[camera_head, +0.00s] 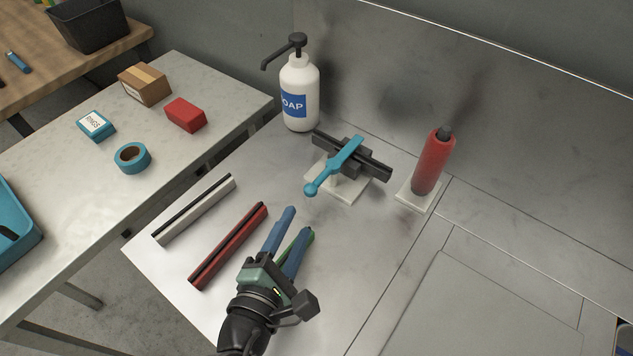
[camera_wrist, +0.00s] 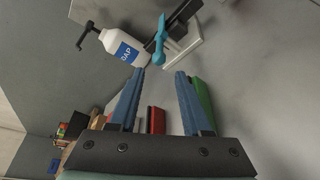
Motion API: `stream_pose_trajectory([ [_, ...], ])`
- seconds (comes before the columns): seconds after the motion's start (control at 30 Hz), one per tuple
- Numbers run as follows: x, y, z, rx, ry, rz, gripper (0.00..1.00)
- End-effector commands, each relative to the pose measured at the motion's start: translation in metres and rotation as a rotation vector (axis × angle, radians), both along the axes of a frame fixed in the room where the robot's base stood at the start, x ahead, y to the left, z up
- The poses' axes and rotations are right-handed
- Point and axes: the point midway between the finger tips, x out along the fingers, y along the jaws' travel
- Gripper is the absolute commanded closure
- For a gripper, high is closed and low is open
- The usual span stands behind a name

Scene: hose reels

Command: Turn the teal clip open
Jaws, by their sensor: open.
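The teal clip (camera_head: 336,165) is a lever with a rounded end, lying across a dark bar (camera_head: 368,164) on a pale base plate (camera_head: 350,192) on the metal counter. It also shows in the wrist view (camera_wrist: 160,42), at the top centre. My gripper (camera_head: 293,221) is open and empty, nearer the front of the counter, with its blue fingers pointing toward the clip and a clear gap between. In the wrist view the fingers (camera_wrist: 158,76) stand apart below the clip's rounded end. The clip's pivot is partly hidden beneath the lever.
A white soap bottle (camera_head: 299,95) stands behind the clip to the left, and a red cylinder (camera_head: 432,163) on a plate stands to the right. White (camera_head: 195,209), red (camera_head: 229,246) and green (camera_head: 308,237) strips lie near my gripper. The counter's right side is clear.

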Motion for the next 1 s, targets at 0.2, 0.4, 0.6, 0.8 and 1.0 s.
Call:
stream_pose_trajectory([
  [0.2, 0.039, -0.014, -0.005, 0.000, -0.006, -0.005, 0.52],
  [0.4, 0.075, -0.024, -0.014, 0.003, -0.005, -0.004, 0.52],
  [0.6, 0.101, -0.032, -0.020, 0.004, -0.006, -0.002, 0.52],
  [0.8, 0.112, -0.035, -0.023, 0.005, -0.005, -0.003, 0.52],
  [1.0, 0.113, -0.036, -0.023, 0.005, -0.005, -0.003, 0.52],
])
